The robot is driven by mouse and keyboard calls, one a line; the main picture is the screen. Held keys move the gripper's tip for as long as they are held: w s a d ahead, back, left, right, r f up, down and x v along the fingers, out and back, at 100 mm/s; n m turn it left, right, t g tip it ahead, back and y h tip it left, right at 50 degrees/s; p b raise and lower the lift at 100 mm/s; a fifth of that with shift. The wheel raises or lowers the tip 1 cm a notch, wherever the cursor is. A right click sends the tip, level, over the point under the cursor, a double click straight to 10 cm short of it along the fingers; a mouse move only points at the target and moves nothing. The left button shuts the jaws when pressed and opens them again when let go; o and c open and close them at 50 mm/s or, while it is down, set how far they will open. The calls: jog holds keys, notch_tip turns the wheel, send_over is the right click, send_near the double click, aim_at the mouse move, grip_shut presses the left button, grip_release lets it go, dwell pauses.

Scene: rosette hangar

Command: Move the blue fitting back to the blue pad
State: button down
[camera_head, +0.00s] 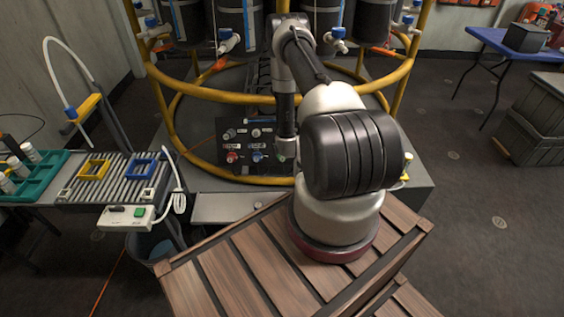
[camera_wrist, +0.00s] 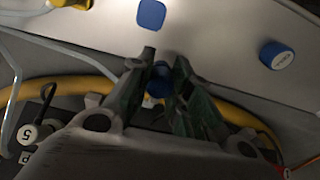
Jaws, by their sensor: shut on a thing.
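In the wrist view my gripper (camera_wrist: 164,62) is shut on a small blue fitting (camera_wrist: 159,86), which shows partly between the dark green fingers. A blue pad (camera_wrist: 151,14) lies flat on the pale grey surface beyond the fingertips, apart from the held fitting. A separate blue round piece with a pale marked end (camera_wrist: 277,55) is to the right on that surface. In the head view my arm hides the gripper and the held fitting.
A yellow ring rail (camera_head: 230,97) surrounds the dark tanks. A dark panel (camera_head: 242,133) with several coloured fittings stands behind my arm. A yellow hose or rail (camera_wrist: 235,112) crosses below the fingers. A roller conveyor (camera_head: 112,180) with yellow and blue frames is left.

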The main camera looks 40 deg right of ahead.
jog(key=shift+g+y, duration=0.5)
jog(key=shift+g, duration=0.2)
jog(key=s, duration=0.2)
jog(key=s+f, duration=0.1)
jog(key=s, duration=0.1)
jog(key=shift+s+d+f, duration=0.2)
jog(key=shift+s, duration=0.1)
jog(key=shift+f, duration=2.65)
jog(key=shift+f, duration=0.5)
jog(key=c, duration=1.2)
grip_release()
jog(key=shift+c, duration=0.2)
